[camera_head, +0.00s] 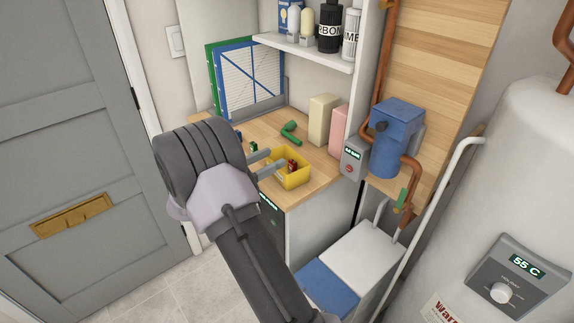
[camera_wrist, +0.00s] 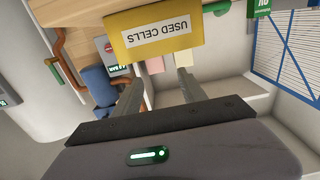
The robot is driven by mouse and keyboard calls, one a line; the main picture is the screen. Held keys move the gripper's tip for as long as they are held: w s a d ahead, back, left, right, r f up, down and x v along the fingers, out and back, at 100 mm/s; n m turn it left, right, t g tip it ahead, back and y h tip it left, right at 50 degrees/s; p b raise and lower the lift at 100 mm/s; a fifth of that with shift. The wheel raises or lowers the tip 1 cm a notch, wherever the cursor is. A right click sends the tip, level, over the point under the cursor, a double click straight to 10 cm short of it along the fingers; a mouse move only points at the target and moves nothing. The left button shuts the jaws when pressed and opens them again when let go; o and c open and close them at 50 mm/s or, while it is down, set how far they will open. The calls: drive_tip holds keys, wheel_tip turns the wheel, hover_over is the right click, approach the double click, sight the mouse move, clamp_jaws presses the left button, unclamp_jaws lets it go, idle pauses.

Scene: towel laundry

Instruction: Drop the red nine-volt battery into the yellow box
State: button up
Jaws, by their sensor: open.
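The yellow box (camera_head: 296,182) stands near the front edge of the wooden counter. In the wrist view its front wall (camera_wrist: 125,42) reads "USED CELLS" upside down. A small red battery (camera_head: 292,166) shows within the box's opening in the head view; its lower part is hidden, and it does not show in the wrist view. My gripper (camera_head: 276,157) is open, its two fingers reaching toward the box from the left, one tip close to the battery. In the wrist view the fingers (camera_wrist: 158,88) are spread with nothing held between them.
A green battery (camera_head: 254,146) stands left of the box, and a green tool-like object (camera_head: 291,131) lies behind it. Cream (camera_head: 322,119) and pink (camera_head: 339,130) blocks stand behind right. A grey meter (camera_head: 353,158) and blue pipe unit (camera_head: 396,138) bound the right side.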

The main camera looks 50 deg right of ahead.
drive_tip(key=w+a+p, duration=0.1)
drive_tip(key=a, duration=0.7)
drive_tip(key=shift+a+p, duration=0.3)
drive_tip(key=shift+a, duration=0.05)
